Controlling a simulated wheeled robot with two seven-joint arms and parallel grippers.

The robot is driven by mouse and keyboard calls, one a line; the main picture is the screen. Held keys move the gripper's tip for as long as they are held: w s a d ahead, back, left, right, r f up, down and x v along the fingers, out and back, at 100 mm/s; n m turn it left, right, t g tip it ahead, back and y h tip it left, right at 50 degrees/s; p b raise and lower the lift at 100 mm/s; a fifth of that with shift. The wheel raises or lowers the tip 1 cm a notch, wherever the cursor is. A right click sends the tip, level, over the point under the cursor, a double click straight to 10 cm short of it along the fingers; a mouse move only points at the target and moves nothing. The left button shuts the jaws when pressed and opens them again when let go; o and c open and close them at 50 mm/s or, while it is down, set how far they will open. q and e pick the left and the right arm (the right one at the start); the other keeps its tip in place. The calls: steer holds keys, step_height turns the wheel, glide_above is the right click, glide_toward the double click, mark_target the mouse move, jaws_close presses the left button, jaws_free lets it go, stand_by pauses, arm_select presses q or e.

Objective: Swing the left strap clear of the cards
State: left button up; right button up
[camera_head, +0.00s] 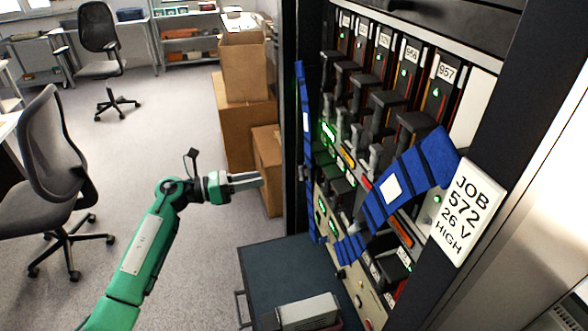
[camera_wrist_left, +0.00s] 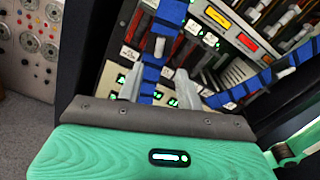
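The left strap (camera_head: 307,130) is a narrow blue band hanging down the left side of the card rack. My left gripper (camera_head: 262,180) is to the left of it in the head view, with a gap between fingertips and strap. In the left wrist view my gripper's fingers (camera_wrist_left: 158,92) are spread apart and empty, and a blue strap (camera_wrist_left: 152,74) shows between and beyond them. The cards (camera_head: 437,92) stand in a row in the rack, with numbered labels such as 956 and 957 and green lights. My right gripper is not in view.
A second blue strap (camera_head: 418,172) with a white patch slants across the rack's right part. A white sign (camera_head: 468,212) reads JOB 572, 26 V HIGH. Cardboard boxes (camera_head: 248,125) stand behind my gripper. A dark cabinet top (camera_head: 275,265) lies below.

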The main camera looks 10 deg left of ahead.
mark_target(299, 170)
arm_select(q)
steer(key=p+x, duration=0.3)
steer(key=x, duration=0.7)
steer(key=shift+a+r, duration=0.1)
steer(key=shift+r, duration=0.1)
steer(key=shift+p+x, duration=0.35)
steer(key=shift+x, duration=0.45)
steer(key=shift+f, duration=0.15)
jaws_close()
